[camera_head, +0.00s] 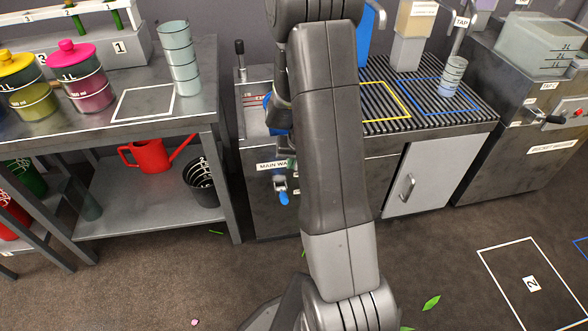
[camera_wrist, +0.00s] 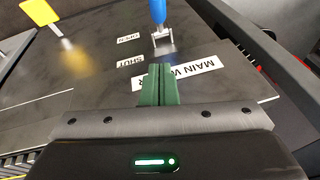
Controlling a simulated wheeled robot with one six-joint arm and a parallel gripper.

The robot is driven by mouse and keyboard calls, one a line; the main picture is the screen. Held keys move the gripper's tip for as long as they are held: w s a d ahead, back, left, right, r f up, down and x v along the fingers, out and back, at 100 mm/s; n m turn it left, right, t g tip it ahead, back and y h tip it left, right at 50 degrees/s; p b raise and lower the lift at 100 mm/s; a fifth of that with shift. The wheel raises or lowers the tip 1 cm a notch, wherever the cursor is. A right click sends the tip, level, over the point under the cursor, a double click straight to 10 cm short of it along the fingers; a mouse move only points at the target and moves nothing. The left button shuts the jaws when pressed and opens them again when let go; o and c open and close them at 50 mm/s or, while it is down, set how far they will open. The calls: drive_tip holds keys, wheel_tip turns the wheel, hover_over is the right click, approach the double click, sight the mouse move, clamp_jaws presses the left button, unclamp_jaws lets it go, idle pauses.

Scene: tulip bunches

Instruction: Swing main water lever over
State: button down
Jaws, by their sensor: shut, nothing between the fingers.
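The main water lever has a blue handle (camera_head: 282,197) on a metal bracket, on the dark cabinet front below the partly covered MAIN WATER label (camera_head: 272,166). In the head view the handle hangs downward. In the wrist view the blue handle (camera_wrist: 158,10) and its bracket (camera_wrist: 164,44) lie just beyond the fingertips, and the label (camera_wrist: 190,78) appears upside down. Two small labels, SHUT (camera_wrist: 130,61) and one seeming to read OPEN (camera_wrist: 128,38), sit beside the lever. My gripper (camera_wrist: 158,70) has green fingers pressed together, empty and apart from the handle. My arm mostly hides it in the head view.
A yellow flat piece (camera_wrist: 40,11) is at the upper left of the wrist view. A slatted counter (camera_head: 440,98) lies right of my arm, above a grey cabinet door (camera_head: 425,175). A shelf with a red watering can (camera_head: 150,154) stands at left. Floor in front is mostly clear.

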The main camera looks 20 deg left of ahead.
drive_tip(key=b, duration=0.3)
hover_over(286, 194)
drive_tip(key=w, duration=0.3)
wheel_tip(286, 194, down, 9)
drive_tip(key=shift+s+a+f, duration=0.1)
drive_tip(key=shift+s+f, duration=0.7)
drive_tip(key=shift+s, duration=0.15)
drive_tip(key=shift+s+f+b, duration=0.3)
drive_tip(key=shift+f, duration=0.1)
drive_tip(key=shift+f, duration=0.1)
